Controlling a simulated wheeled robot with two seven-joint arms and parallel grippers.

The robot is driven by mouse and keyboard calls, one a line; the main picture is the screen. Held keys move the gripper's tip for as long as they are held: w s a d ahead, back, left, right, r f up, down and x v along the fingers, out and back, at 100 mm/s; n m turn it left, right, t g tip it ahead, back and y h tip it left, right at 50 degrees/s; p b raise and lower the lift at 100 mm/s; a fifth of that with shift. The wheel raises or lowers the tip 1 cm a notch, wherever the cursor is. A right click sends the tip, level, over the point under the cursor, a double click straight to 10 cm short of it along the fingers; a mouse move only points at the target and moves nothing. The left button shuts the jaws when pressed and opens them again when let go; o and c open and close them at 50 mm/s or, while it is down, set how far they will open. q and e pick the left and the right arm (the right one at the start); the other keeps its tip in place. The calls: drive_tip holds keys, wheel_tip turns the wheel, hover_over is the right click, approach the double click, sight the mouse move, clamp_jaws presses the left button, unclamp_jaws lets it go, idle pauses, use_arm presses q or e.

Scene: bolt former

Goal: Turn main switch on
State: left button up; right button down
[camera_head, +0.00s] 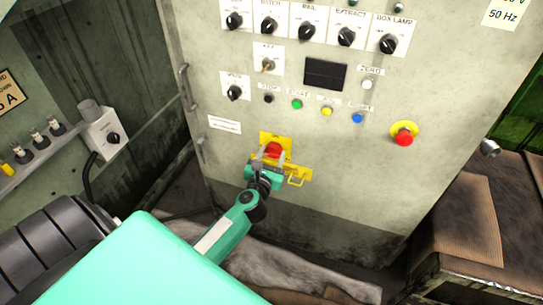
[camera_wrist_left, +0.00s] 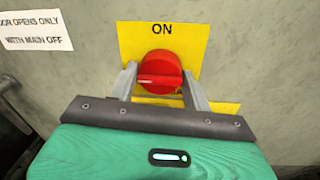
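The main switch is a red rotary knob (camera_head: 273,150) on a yellow plate (camera_head: 285,142) low on the grey cabinet front. In the left wrist view the red knob (camera_wrist_left: 160,73) sits below the word ON on the yellow plate (camera_wrist_left: 185,40). Its grip bar looks roughly horizontal. My left gripper (camera_head: 268,160) is at the knob, and in the left wrist view its two grey fingers (camera_wrist_left: 160,85) stand apart, one on each side of the knob. A small gap seems to show on each side; contact cannot be told. My right gripper is not in view.
Above are a key switch (camera_head: 267,65), a row of coloured buttons (camera_head: 297,104) and black selector knobs (camera_head: 270,25). A red emergency stop (camera_head: 403,138) is to the right. A yellow hasp (camera_head: 297,177) juts out beside my left gripper. A bench (camera_head: 465,225) stands at right.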

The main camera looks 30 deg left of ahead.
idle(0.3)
use_arm(q)
drive_tip(key=m+p, duration=0.5)
drive_tip(key=m, duration=0.4)
drive_tip(key=shift+d+m+t, duration=0.15)
drive_tip(key=shift+m+t, duration=0.15)
drive_tip(key=m+p, duration=0.1)
drive_tip(key=m, duration=0.3)
drive_tip(key=m+h+p, duration=0.1)
drive_tip(key=m+p, duration=0.1)
drive_tip(key=m, duration=0.1)
drive_tip(key=shift+f+m+p, duration=0.2)
drive_tip(key=shift+m+p, duration=0.1)
drive_tip(key=shift+m, duration=0.1)
drive_tip(key=shift+f+m+t+p, duration=0.15)
drive_tip(key=shift+m+t+p, duration=0.15)
drive_tip(key=shift+m, duration=0.6)
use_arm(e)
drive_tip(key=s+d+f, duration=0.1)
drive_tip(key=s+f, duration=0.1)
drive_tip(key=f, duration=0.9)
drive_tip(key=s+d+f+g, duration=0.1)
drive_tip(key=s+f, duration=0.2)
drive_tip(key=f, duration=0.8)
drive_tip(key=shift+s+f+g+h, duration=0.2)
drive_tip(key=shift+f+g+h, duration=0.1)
use_arm(q)
drive_tip(key=o, duration=0.9)
drive_tip(key=shift+o, duration=0.2)
